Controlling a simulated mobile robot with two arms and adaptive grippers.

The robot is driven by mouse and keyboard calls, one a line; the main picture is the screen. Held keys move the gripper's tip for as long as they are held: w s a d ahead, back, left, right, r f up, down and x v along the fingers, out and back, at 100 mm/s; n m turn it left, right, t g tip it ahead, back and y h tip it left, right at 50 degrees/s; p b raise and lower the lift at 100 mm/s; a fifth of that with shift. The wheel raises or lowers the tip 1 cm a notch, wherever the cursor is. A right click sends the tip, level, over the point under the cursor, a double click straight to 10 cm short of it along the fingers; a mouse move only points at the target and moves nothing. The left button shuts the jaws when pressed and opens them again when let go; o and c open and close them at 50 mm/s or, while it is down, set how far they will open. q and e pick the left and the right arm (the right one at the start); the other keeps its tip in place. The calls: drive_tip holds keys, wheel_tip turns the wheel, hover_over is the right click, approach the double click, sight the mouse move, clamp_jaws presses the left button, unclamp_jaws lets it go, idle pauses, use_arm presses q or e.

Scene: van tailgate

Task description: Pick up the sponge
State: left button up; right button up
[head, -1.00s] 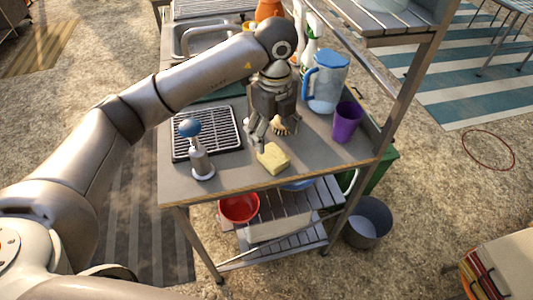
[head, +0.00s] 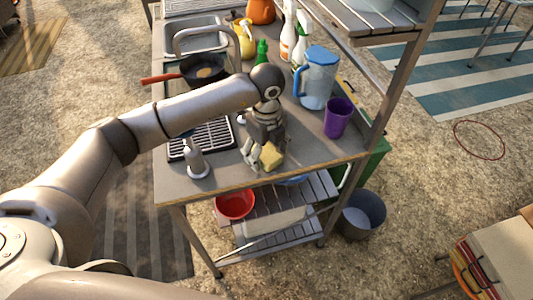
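The yellow sponge (head: 271,156) is near the front edge of the grey counter (head: 225,183), towards its right half. It looks tilted. My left gripper (head: 257,155) reaches down at the sponge, with its light fingertips at the sponge's left side. They touch it or are very close. The far side of the grip is hidden by the sponge and the gripper body, so I cannot tell whether the fingers are closed on it. My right gripper is not in view.
A purple cup (head: 337,118) and a blue-lidded pitcher (head: 317,78) stand right of the gripper. A grey dispenser-like object (head: 196,160) stands left, by a black rack (head: 212,138). A pan (head: 203,70) lies behind my arm. A red bowl (head: 235,203) is on the lower shelf.

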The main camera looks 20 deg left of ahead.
sight(267, 151)
use_arm(q)
drive_tip(key=c, duration=0.7)
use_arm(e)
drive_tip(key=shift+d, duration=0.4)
use_arm(q)
drive_tip(key=shift+o, duration=0.2)
drive_tip(key=shift+r, duration=0.15)
drive_tip(key=shift+r, duration=0.25)
wheel_tip(267, 151, up, 2)
drive_tip(key=shift+r, duration=0.1)
drive_tip(key=s+r+b, duration=0.2)
drive_tip(key=s+r, duration=0.8)
drive_tip(key=s, duration=0.4)
drive_tip(key=shift+a, duration=0.15)
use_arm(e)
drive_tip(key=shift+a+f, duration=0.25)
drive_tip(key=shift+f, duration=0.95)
